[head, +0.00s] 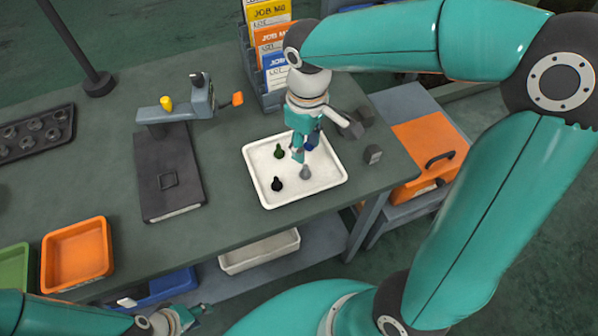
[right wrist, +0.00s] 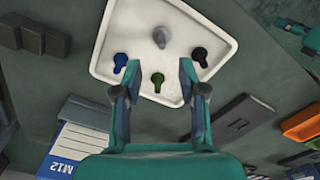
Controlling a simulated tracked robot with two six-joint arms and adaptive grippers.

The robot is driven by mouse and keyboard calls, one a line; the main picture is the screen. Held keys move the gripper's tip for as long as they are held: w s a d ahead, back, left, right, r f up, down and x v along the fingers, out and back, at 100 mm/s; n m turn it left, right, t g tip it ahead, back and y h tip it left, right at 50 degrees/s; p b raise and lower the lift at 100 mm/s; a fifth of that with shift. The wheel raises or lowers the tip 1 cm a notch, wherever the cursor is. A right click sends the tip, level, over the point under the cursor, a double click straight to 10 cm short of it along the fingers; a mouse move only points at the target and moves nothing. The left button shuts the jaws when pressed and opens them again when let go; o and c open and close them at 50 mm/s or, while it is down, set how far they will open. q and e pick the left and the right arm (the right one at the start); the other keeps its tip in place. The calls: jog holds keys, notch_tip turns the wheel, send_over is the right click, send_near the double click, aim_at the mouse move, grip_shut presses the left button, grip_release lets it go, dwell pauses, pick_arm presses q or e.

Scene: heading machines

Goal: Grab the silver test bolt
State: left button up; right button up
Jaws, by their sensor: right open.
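The silver test bolt (head: 305,173) stands in the white tray (head: 262,197), towards its front right in the head view. In the right wrist view the silver bolt (right wrist: 160,37) is beyond my fingertips, near the tray's far side. My right gripper (head: 298,157) hangs over the tray, open. In the right wrist view its fingers (right wrist: 160,72) are spread, with the green bolt (right wrist: 157,80) showing between them. My left gripper (head: 190,316) is low at the bottom left, far from the tray; its opening is unclear.
A black bolt (head: 277,184) and a blue bolt (right wrist: 120,62), partly hidden in the head view, share the tray. A grey block (head: 373,154) lies right of it. A rack of job cards (head: 270,45) stands behind; a grey fixture (head: 178,108) stands left.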

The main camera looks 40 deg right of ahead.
aim_at(305, 165)
notch_tip(305, 165, down, 2)
jog(key=shift+s+f, duration=0.1)
jog(key=shift+f, duration=0.15)
jog(key=shift+a+f+p, duration=0.1)
jog(key=shift+f+p, duration=0.25)
jog(key=shift+f, duration=2.25)
grip_shut()
